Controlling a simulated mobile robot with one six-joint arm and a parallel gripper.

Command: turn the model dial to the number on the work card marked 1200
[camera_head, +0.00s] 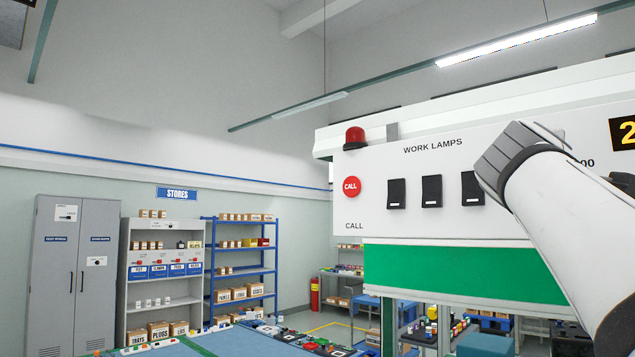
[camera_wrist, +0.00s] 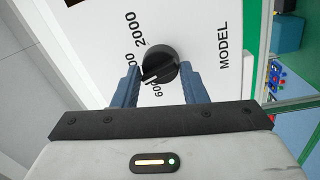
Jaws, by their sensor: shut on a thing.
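The black model dial (camera_wrist: 161,67) is on a white panel in the wrist view, with MODEL printed to its right. The numbers 2000 and 600 show around it, and another label ending in 00 is partly hidden by a finger. The dial's ridge appears to run toward the lower left, near 600; its exact setting is hard to read. My gripper (camera_wrist: 160,74) has one finger on each side of the dial and is shut on it. No work card can be made out.
The panel (camera_head: 440,228) also bears a red CALL button (camera_head: 351,187), black lamp switches (camera_head: 431,191), a red beacon (camera_head: 355,137) and a partly cut-off yellow-digit display (camera_head: 625,132). Shelves (camera_head: 240,248) and a grey cabinet (camera_head: 75,275) stand along the far wall.

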